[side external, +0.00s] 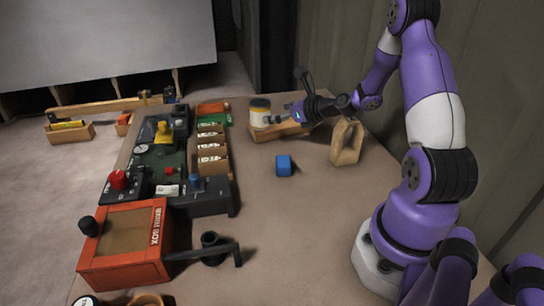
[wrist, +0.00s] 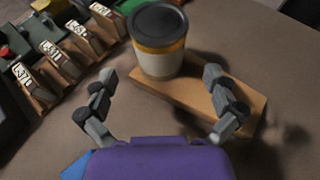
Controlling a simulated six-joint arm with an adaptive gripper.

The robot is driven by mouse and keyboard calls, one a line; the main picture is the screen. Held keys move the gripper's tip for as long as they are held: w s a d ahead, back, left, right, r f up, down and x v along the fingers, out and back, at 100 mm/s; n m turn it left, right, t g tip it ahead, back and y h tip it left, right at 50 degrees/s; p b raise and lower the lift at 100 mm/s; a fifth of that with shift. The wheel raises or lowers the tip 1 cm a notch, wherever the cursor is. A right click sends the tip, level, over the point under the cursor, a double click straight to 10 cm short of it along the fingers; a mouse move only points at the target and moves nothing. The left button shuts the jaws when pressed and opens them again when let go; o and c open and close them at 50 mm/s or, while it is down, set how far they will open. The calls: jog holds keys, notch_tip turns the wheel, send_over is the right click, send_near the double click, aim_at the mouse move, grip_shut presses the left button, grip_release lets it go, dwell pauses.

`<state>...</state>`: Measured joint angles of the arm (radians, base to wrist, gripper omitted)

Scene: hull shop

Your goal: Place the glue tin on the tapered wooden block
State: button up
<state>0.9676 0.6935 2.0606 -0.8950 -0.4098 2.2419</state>
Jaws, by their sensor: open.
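The glue tin (side external: 260,117), pale with a yellow band and dark lid, stands upright at the left end of the tapered wooden block (side external: 293,130). In the wrist view the tin (wrist: 158,58) appears to rest on the end of the block (wrist: 190,95). My gripper (side external: 275,119) is beside the tin, on its right in the side view. In the wrist view the fingers of my gripper (wrist: 160,75) are spread wide, with the tin just beyond the fingertips and a visible gap. Part of the block is hidden by my gripper.
A wooden piece with an opening (side external: 346,142) stands to the right of the block. A blue cube (side external: 284,165) lies in front. Several labelled boxes (side external: 212,150) stand left of the tin, near an orange box (side external: 125,243). The bench's middle front is clear.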

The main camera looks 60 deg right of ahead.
jog(key=shift+s+a+r, duration=0.15)
jog(key=shift+s+r, duration=0.05)
jog(key=shift+s, duration=0.2)
jog(key=s+a+r+n+g+y, duration=0.2)
jog(key=a+r+n+g, duration=0.1)
jog(key=a+n, duration=0.65)
jog(key=s+a+r+n+g+y, duration=0.15)
jog(key=a+r+n, duration=0.25)
jog(key=a+n, duration=0.55)
jog(key=s+a+r+n+g+h, duration=0.1)
jog(key=s+n, duration=0.5)
jog(key=n, duration=0.3)
jog(key=s+a+r+n+g+h, duration=0.1)
jog(key=s+r+n+g, duration=0.1)
jog(key=s+n, duration=0.4)
jog(key=n, duration=0.2)
jog(key=shift+s+a+r+n, duration=0.2)
jog(key=shift+a+r+n, duration=0.1)
jog(key=shift+a+n, duration=0.1)
